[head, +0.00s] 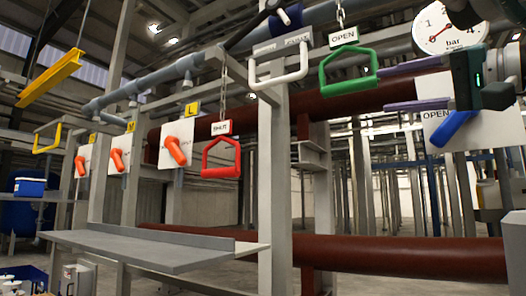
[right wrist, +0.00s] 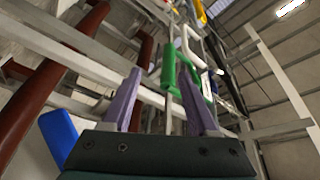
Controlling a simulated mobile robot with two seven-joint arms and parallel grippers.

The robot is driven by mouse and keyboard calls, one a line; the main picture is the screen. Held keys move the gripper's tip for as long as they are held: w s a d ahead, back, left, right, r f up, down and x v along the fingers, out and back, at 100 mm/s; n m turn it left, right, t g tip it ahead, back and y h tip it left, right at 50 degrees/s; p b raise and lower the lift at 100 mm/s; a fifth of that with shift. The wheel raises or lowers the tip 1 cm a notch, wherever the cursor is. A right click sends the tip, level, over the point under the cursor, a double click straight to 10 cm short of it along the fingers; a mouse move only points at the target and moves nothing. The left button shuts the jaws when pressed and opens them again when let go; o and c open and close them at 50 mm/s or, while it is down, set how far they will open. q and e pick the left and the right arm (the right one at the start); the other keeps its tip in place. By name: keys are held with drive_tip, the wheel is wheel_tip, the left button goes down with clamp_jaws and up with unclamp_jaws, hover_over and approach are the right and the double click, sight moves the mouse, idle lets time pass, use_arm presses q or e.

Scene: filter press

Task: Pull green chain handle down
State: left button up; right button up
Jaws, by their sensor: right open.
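The green chain handle (head: 350,86) hangs from a chain under an OPEN sign (head: 343,37), at upper right of centre in the head view. My right gripper (head: 381,88) is open, with purple fingers pointing left, just right of the handle. In the right wrist view the green handle (right wrist: 168,66) shows ahead, between the lines of the two fingertips (right wrist: 163,82). I see no clear contact with it. My left gripper is not in view.
A blue lever (head: 455,128) on a white plate is below my right gripper. A pressure gauge (head: 450,27) is above it. A grey shelf (head: 160,250) is lower left.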

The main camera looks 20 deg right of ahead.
sight(348, 87)
wheel_tip(348, 87, up, 2)
drive_tip(key=shift+d+r+t+p, duration=0.15)
drive_tip(key=shift+t+p, duration=0.15)
drive_tip(key=shift+p, duration=0.3)
drive_tip(key=p+x, duration=0.7)
drive_tip(key=x, duration=0.1)
drive_tip(key=shift+w+a+p, duration=0.35)
drive_tip(key=shift+w+p, duration=0.05)
drive_tip(key=shift+w, duration=0.15)
drive_tip(key=shift+f, duration=0.2)
drive_tip(key=shift+c, duration=0.3)
drive_tip(key=c, duration=0.8)
clamp_jaws()
